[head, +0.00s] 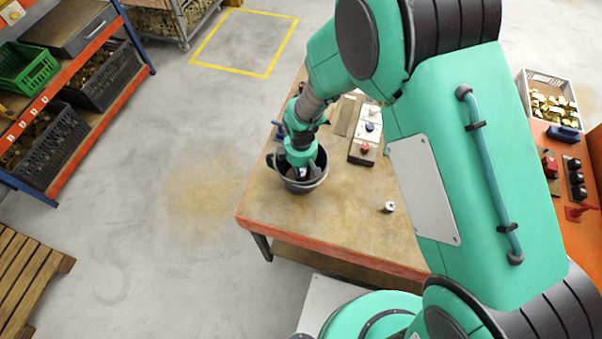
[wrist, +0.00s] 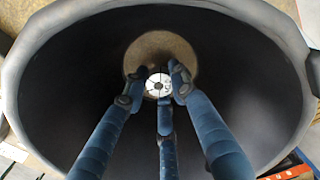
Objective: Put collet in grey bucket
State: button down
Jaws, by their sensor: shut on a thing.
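The grey bucket (head: 312,184) stands upright near the left edge of the wooden table. In the wrist view its pale rim (wrist: 290,25) surrounds my fingers, with dark inner walls and a round tan patch at the bottom. My gripper (head: 301,171) points down into the bucket's mouth. Its blue fingers (wrist: 156,88) are shut on the collet (wrist: 158,84), a small pale round piece with slits and a dark centre hole. The collet is inside the bucket's outline in the wrist view; its height above the bottom is hard to tell.
A small silver cylinder with a dark hole (head: 389,207) stands on the table (head: 335,225). A control box with coloured buttons (head: 366,130) lies right of the bucket. Shelves with crates (head: 104,75) are at left. The front of the table is mostly clear.

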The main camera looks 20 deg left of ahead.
jog(key=shift+f, duration=0.45)
jog(key=shift+f, duration=0.15)
jog(key=c, duration=1.4)
grip_release()
notch_tip(320, 180, up, 12)
jog(key=shift+p, duration=0.3)
jog(key=shift+r, duration=0.25)
